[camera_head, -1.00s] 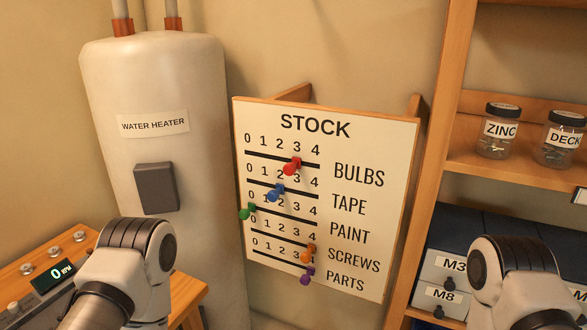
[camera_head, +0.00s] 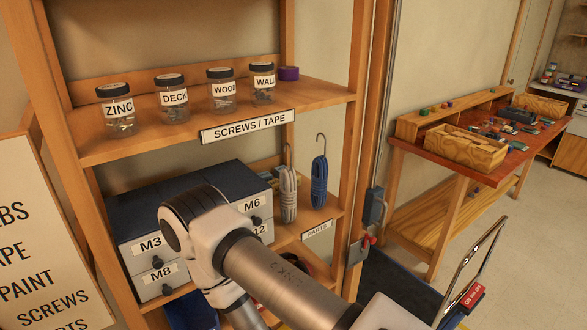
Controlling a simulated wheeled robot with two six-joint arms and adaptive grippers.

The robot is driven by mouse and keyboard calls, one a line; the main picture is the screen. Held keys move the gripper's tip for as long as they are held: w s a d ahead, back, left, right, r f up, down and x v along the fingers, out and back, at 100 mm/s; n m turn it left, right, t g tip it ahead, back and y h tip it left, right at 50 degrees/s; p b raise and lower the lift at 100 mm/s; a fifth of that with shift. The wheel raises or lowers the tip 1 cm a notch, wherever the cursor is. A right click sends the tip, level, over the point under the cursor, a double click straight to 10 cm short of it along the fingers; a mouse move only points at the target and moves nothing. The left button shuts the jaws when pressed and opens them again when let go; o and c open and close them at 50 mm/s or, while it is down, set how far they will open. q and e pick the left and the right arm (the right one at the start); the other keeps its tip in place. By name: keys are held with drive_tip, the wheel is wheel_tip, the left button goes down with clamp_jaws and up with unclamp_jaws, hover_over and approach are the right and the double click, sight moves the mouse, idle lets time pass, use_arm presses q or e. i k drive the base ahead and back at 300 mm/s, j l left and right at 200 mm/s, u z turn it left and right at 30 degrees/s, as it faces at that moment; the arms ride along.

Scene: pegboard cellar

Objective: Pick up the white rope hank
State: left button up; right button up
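The white rope hank (camera_head: 288,190) hangs from a hook at the right end of the shelf unit's middle level, beside the drawer box. It looks grey-white and bundled. A blue rope hank (camera_head: 319,181) hangs from its own hook just right of it, a small gap apart. One of my arms crosses the lower middle of the view, in front of the drawers and below the white hank. Neither gripper's fingers are in view.
The drawer box (camera_head: 166,201) stands left of the hanks. Jars (camera_head: 170,98) stand on the shelf above, labelled SCREWS / TAPE (camera_head: 248,126). A wooden post (camera_head: 363,130) rises to the right. A workbench (camera_head: 450,153) with a wooden crate (camera_head: 465,147) stands farther right.

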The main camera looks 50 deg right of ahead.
sight(288, 182)
drive_tip(key=z, duration=1.6)
drive_tip(key=i+l, duration=0.2)
drive_tip(key=l, duration=0.25)
